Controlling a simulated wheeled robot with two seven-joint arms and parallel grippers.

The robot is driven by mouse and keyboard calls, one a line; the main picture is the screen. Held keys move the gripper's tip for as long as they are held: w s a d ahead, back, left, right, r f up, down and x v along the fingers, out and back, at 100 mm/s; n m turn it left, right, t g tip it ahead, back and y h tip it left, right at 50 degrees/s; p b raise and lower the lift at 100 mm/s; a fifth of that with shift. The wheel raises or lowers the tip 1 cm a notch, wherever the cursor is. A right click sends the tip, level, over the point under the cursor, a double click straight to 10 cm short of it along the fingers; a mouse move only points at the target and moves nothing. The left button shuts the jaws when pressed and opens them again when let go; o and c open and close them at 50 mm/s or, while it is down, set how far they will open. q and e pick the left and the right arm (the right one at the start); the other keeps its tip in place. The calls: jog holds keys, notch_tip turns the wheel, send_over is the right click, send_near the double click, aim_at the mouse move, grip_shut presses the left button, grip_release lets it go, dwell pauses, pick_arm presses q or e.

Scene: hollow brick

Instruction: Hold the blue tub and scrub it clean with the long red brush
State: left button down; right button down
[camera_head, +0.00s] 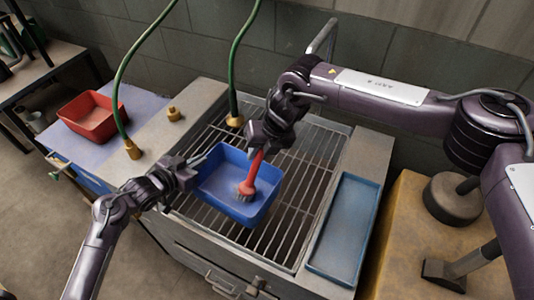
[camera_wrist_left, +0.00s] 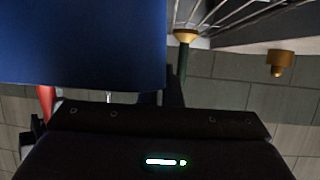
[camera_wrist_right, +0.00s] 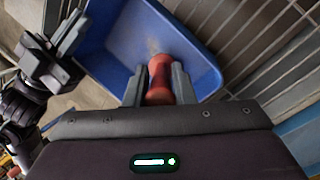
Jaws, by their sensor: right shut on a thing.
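The blue tub (camera_head: 262,207) is over the metal grate, open side up; in the right wrist view (camera_wrist_right: 120,25) a brownish patch shows on its inside. My left gripper (camera_head: 193,168) is at the tub's left rim. In the left wrist view the tub wall (camera_wrist_left: 80,45) hides much of its fingers, so whether they are closed on the rim is unclear. My right gripper (camera_head: 260,145) is shut on the red brush (camera_head: 255,168), above the tub. The brush points down into the tub, its grey bristles at the tub floor; exact contact is unclear.
A red tray (camera_head: 92,130) sits on the purple-covered side table at left. A shallow blue tray (camera_head: 342,230) lies right of the grate (camera_head: 310,190). Green hoses with brass fittings (camera_head: 133,149) rise behind and left. A brass knob (camera_head: 174,114) stands on the left ledge.

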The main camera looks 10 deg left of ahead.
jog(key=shift+w+a, duration=2.05)
jog(key=shift+a, duration=2.6)
jog(key=shift+s+d, duration=2.85)
jog(key=shift+d, duration=3.4)
notch_tip(320, 180, up, 8)
